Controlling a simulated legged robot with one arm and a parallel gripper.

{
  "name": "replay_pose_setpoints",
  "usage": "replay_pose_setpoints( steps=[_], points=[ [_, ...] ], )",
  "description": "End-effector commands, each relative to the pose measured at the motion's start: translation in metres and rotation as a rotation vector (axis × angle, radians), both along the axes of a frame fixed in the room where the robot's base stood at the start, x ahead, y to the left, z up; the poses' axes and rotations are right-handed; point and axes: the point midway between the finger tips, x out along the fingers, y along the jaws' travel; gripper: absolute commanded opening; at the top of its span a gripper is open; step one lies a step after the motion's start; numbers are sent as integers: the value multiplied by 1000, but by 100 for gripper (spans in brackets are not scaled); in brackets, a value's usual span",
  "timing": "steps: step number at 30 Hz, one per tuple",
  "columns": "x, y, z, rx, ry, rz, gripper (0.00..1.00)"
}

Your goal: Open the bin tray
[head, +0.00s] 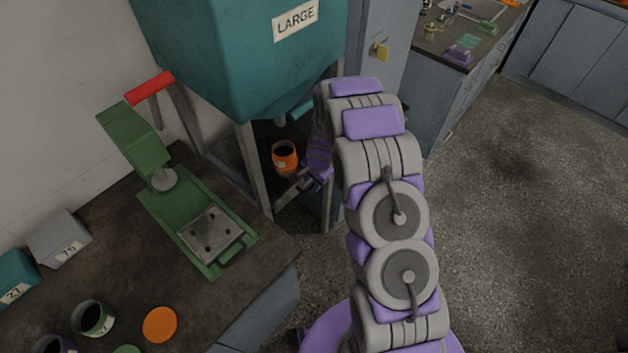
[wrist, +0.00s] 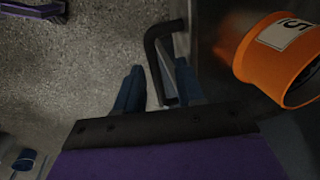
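The teal bin (head: 235,50) labelled LARGE stands on metal legs at the upper middle of the head view. An orange container (head: 284,157) sits under it; it also shows at the right of the wrist view (wrist: 270,62). A black bent handle (wrist: 153,62) projects from a dark panel (wrist: 208,45), which looks like the bin tray's front. My gripper (head: 298,186) is low by the bin's legs. In the wrist view its two blue fingers (wrist: 160,92) are apart, with the handle between them. I cannot tell whether either finger touches it.
A dark bench (head: 100,215) at left holds a green press (head: 185,210) with a red handle, and several jars and labelled blocks. Bin legs stand close to my gripper. Open speckled floor (head: 520,210) lies at right, with grey cabinets (head: 575,65) behind.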

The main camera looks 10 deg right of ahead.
Motion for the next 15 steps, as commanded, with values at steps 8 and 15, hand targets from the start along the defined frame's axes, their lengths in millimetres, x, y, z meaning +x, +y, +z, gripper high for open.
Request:
replay_pose_setpoints(
  steps=[8,15],
  points=[
    [0,-7,0,8,1,-3,19],
    [0,-3,0,3,0,-3,0]
  ],
)
